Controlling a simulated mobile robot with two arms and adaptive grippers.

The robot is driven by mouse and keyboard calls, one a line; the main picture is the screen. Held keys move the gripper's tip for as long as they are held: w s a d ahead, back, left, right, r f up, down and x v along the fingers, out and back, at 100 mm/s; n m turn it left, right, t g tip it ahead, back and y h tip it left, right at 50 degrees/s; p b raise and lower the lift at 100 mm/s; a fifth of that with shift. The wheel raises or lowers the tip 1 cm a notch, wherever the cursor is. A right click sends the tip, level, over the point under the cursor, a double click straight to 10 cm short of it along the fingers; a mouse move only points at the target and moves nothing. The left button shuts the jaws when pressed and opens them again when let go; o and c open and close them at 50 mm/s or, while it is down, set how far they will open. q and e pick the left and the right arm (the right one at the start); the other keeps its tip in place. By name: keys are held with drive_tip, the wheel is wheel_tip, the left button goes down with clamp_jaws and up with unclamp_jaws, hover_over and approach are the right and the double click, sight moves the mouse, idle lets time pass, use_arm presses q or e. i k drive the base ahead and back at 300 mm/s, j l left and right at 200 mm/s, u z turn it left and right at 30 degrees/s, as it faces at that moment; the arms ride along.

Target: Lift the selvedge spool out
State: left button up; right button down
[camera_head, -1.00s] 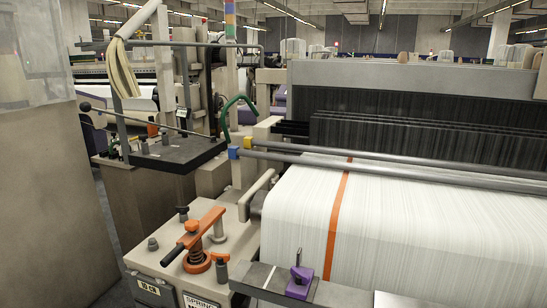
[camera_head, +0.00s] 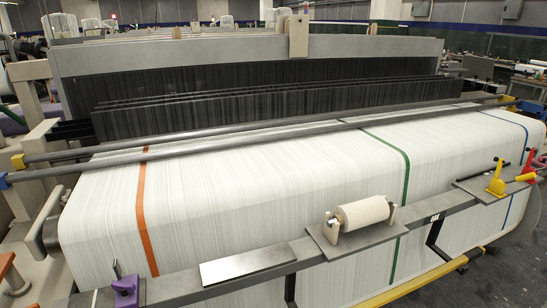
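What looks like the selvedge spool (camera_head: 362,213) is a white cylinder lying on its side. It sits in a small holder (camera_head: 332,229) with upright ends, on a grey plate (camera_head: 358,242) fixed to the loom's front rail. The wide white warp sheet is behind it.
The grey front rail (camera_head: 270,262) crosses the foreground. It carries a purple clamp (camera_head: 126,291), a bare metal plate (camera_head: 248,264) and yellow-and-red levers (camera_head: 496,182) at right. A yellow bar (camera_head: 425,280) runs low in front. Two long rods (camera_head: 230,137) span above the warp.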

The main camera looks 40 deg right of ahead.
sight(358, 214)
drive_tip(key=z, duration=1.85)
